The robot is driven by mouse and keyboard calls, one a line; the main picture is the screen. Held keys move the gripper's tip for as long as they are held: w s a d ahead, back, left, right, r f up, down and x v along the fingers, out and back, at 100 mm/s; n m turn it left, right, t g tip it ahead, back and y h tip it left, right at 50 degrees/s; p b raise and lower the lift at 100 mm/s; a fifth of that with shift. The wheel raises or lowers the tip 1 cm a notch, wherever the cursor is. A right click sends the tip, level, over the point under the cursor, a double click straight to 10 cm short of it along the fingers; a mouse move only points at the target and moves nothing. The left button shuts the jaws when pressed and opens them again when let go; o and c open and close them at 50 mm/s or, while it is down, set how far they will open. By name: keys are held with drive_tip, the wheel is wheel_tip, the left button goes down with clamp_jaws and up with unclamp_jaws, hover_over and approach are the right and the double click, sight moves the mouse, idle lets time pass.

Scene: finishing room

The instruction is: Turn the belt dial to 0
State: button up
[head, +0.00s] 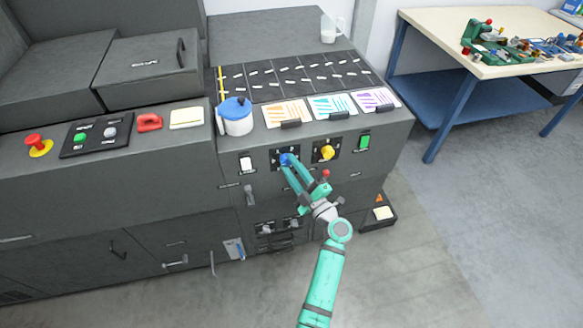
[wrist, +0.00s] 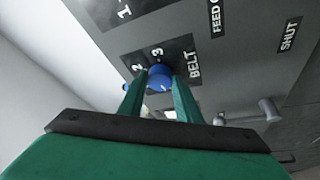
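The blue belt dial (head: 285,159) sits on a small black plate on the front of the grey machine. In the wrist view the blue dial (wrist: 160,74) is between my two fingertips, beside the BELT label; a 3 and another partly covered digit show on its plate. My gripper (head: 287,165) reaches the dial from the front. In the wrist view the fingers of my gripper (wrist: 160,88) lie close against both sides of the dial and look closed on it. The dial's exact setting is hard to read.
A yellow dial (head: 327,152) is just right of the blue one, with a white switch (head: 246,163) left and a green switch (head: 364,141) farther right. A blue-lidded jar (head: 236,122) and coloured cards (head: 332,106) sit on the ledge above. A workbench (head: 440,30) stands right.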

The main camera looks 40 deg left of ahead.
drive_tip(key=o, duration=0.4)
drive_tip(key=shift+s, duration=0.1)
drive_tip(key=v, duration=1)
drive_tip(key=shift+d, duration=0.35)
drive_tip(key=s+d+m+t+h, duration=0.2)
drive_tip(key=s+d+m+h, duration=0.4)
drive_tip(key=s, duration=0.5)
drive_tip(key=s+d+m+t+h, duration=0.3)
drive_tip(key=s+d+m+h, duration=0.3)
drive_tip(key=s+d+m, duration=0.5)
drive_tip(key=s+d+r+m+t+h, duration=0.1)
drive_tip(key=s+d+m+t+h, duration=0.1)
drive_tip(key=s+d+m+h, duration=0.5)
drive_tip(key=shift+s+d+r+m+t, duration=0.15)
drive_tip(key=shift+s+d+m, duration=0.25)
drive_tip(key=shift+s, duration=0.5)
drive_tip(key=shift+s+d+f+m+t, duration=0.1)
drive_tip(key=shift+s+d+m, duration=0.3)
drive_tip(key=shift+s, duration=0.5)
drive_tip(key=shift+s+d+r+m+t, duration=0.15)
drive_tip(key=shift+s+d+m, duration=0.25)
drive_tip(key=shift+s, duration=0.5)
